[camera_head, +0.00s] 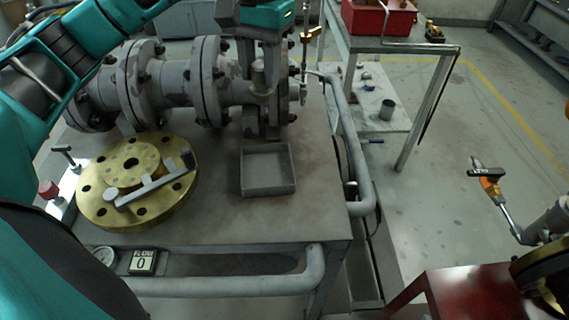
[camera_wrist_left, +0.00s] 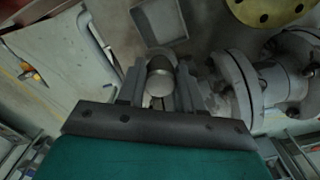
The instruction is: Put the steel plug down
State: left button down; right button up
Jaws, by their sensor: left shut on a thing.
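The steel plug (camera_wrist_left: 160,75) is a grey, round-ended cylinder. It sits between the two dark fingers of my left gripper (camera_wrist_left: 160,92) in the left wrist view, and the gripper is shut on it. In the head view the plug (camera_head: 258,75) shows below my teal left hand, in front of the pipe flanges and up-picture from a square grey tray. I cannot tell its exact height above the bench. My right gripper is not in view.
The shallow tray (camera_head: 268,191) looks empty on the grey bench (camera_head: 225,225). A brass flange (camera_head: 99,196) with a handled bar on it lies left of the tray. Flanged pipework (camera_head: 205,80) runs along the back. A bent grey pipe (camera_head: 350,150) borders the bench's right side.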

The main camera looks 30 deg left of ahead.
aim_at(261, 92)
pick_arm(q)
notch_tip(261, 92, down, 20)
jog(key=shift+r+b, duration=0.25)
jog(key=shift+b, duration=0.4)
jog(key=shift+f, duration=0.15)
jog(key=c, duration=0.7)
grip_release()
jog(key=shift+s, duration=0.1)
jog(key=shift+c, duration=0.2)
notch_tip(261, 92, up, 12)
jog(key=shift+r, duration=0.15)
